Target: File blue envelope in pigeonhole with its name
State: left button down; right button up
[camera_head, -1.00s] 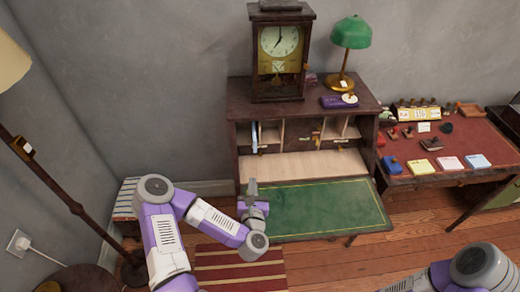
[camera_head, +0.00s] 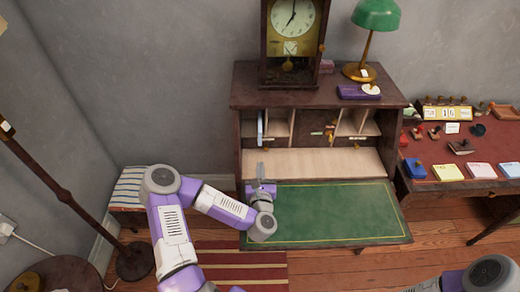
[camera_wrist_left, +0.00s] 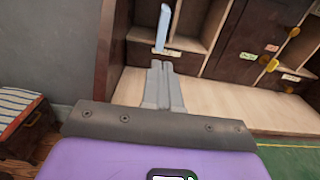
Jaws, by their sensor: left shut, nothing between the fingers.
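The blue envelope (camera_head: 260,128) stands upright in the leftmost pigeonhole of the writing desk (camera_head: 330,162). In the left wrist view it shows as a narrow light blue strip (camera_wrist_left: 163,28) with its near edge facing out. My left gripper (camera_head: 261,168) is in front of that pigeonhole, over the pale wooden ledge. Its fingers (camera_wrist_left: 162,68) are shut, empty and apart from the envelope, pointing towards it. Small labels (camera_wrist_left: 272,48) sit along the pigeonholes, too small to read. My right gripper is out of view; only part of the right arm shows at bottom right.
The green writing flap (camera_head: 340,212) is folded down and clear. A clock (camera_head: 292,40), green lamp (camera_head: 376,15) and purple box (camera_head: 352,92) stand on the desk top. A side table (camera_head: 470,160) at right holds stamps and coloured pads. A striped stool (camera_head: 128,188) is at left.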

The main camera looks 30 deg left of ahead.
aim_at(259, 142)
pick_arm(q)
jog(key=b+x, duration=0.1)
jog(key=x, duration=0.9)
jog(key=shift+a+b, duration=0.1)
jog(key=shift+b, duration=0.3)
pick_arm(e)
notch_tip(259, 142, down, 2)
